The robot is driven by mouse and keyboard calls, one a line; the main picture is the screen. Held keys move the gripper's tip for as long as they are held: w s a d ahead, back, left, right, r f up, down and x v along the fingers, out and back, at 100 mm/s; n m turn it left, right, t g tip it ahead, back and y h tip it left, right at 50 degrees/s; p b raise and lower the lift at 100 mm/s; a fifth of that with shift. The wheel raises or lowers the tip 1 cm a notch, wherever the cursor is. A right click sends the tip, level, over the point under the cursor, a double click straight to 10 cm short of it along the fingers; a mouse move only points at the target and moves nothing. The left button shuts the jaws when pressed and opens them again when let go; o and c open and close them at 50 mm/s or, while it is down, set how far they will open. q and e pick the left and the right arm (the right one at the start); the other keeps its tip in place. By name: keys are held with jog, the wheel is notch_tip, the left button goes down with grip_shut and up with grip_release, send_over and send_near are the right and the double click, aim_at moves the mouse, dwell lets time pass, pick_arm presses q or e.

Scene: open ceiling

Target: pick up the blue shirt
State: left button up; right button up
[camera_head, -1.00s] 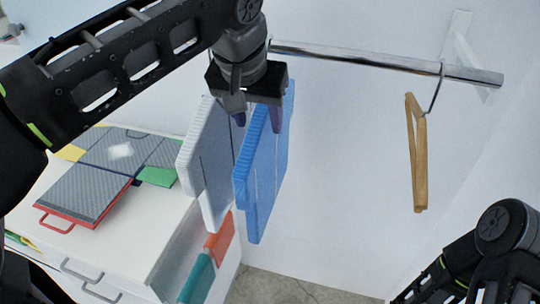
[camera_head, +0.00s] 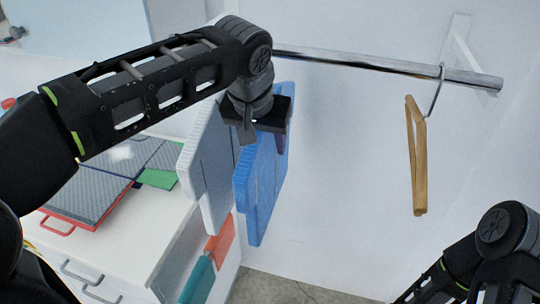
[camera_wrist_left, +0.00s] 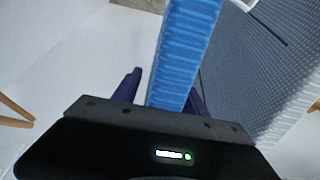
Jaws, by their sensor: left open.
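The blue shirt (camera_head: 258,190) hangs as a flat folded slab below the metal rail, right of a white-grey shirt (camera_head: 207,170). My left gripper (camera_head: 263,143) is at the blue shirt's upper part, and its jaws are open. In the left wrist view, the blue shirt (camera_wrist_left: 187,45) runs between the two dark fingers of the left gripper (camera_wrist_left: 160,88), closer to the right finger. The gripper hides the shirt's top and its hanger. My right arm shows at the lower right, but its gripper is out of view.
The metal rail (camera_head: 370,64) crosses the wall, with an empty wooden hanger (camera_head: 416,160) at its right. A white cabinet (camera_head: 120,245) at the left bears folded grey items (camera_head: 95,190). Orange (camera_head: 219,240) and teal (camera_head: 198,281) items are in its open drawer. The wall between shirt and hanger is clear.

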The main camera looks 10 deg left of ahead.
pick_arm(q)
jog(key=shift+c, duration=0.3)
grip_shut()
dwell(0.6)
dwell(0.9)
